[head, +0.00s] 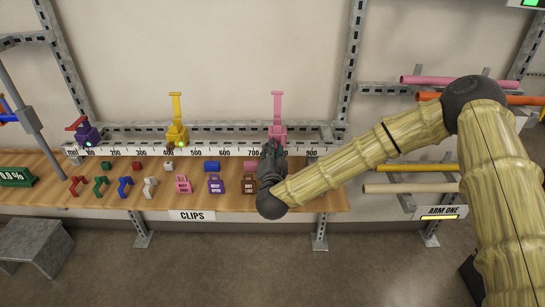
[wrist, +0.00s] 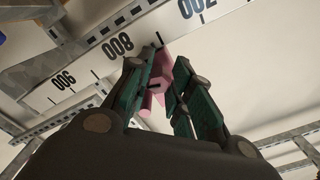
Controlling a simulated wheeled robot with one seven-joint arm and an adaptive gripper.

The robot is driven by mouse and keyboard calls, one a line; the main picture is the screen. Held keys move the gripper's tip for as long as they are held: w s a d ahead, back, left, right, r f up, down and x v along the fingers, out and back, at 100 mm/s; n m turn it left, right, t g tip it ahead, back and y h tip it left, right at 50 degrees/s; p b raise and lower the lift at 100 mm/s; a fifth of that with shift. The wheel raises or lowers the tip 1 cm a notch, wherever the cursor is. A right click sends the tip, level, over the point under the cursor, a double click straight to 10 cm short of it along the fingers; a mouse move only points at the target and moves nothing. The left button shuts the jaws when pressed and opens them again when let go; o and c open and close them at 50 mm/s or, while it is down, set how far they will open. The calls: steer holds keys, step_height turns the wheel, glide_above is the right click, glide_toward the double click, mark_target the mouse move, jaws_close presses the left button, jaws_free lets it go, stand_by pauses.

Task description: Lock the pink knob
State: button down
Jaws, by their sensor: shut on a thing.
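The pink clamp (head: 278,128) stands on the ruled rail between the 700 and 800 marks, with its tall pink lever (head: 278,104) upright. My gripper (head: 271,146) is at the clamp's front, and my arm hides its lower part. In the wrist view, which is turned upside down, my gripper (wrist: 163,92) has its green-padded fingers on either side of a pink part, the knob (wrist: 158,84). The fingers are shut on it. More of the pink clamp (wrist: 183,72) shows beyond the fingers. The knob itself is hidden in the head view.
A yellow clamp (head: 177,133) with upright lever and a purple clamp (head: 88,136) with a red lever stand left on the rail. Several clips, blocks and tags lie on the wooden shelf (head: 330,198) below. Coloured pipes (head: 455,80) rest on the right rack.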

steer(key=shift+m+b, duration=2.9)
steer(key=shift+m, duration=0.9)
steer(key=shift+r, duration=0.1)
steer(key=c, duration=1.3)
jaws_free()
steer(key=shift+s, duration=0.1)
steer(key=s, duration=1.1)
steer(key=shift+s, duration=0.4)
